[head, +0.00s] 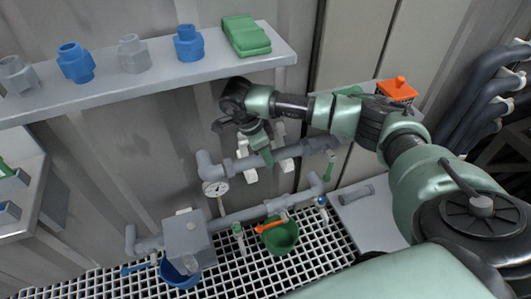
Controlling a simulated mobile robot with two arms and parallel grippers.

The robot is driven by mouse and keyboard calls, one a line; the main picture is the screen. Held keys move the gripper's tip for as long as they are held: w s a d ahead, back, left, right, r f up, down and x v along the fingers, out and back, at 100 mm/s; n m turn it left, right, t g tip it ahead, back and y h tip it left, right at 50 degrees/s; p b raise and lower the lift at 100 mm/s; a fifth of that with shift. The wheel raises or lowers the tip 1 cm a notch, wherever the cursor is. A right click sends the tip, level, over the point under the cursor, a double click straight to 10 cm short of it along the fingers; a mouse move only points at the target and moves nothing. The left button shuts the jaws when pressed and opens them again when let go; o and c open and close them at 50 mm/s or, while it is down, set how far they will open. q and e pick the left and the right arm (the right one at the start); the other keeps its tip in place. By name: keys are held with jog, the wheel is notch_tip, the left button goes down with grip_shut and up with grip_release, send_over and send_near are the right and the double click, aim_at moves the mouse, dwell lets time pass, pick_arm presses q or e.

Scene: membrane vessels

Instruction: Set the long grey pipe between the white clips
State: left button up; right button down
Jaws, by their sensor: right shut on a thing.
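The long grey pipe (240,167) lies roughly level in front of the wall, tilted slightly up to the right. Its left end is at or very close to a grey elbow (206,166). My right gripper (265,155) comes from above and is shut on the pipe near its middle. The white clips (247,174) (285,163) stand on the wall on both sides of the gripper, and the pipe overlaps them in the picture. Whether it is seated in them I cannot tell. My left gripper is not in view.
A shelf (120,93) above holds blue and grey fittings and a folded green cloth (246,36). Below are a gauge (215,188), a lower pipe run (245,214), a grey box (187,238), a green bowl (281,237) and a blue bowl (181,274) over a white grating.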

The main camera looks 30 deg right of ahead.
jog(key=c, duration=0.9)
grip_release()
jog(key=shift+o, duration=0.2)
jog(key=p+v, duration=0.1)
jog(key=v, duration=0.5)
jog(key=shift+a+r, duration=0.1)
jog(key=shift+r, duration=0.15)
jog(key=shift+a+r, duration=0.2)
jog(key=shift+r, duration=0.35)
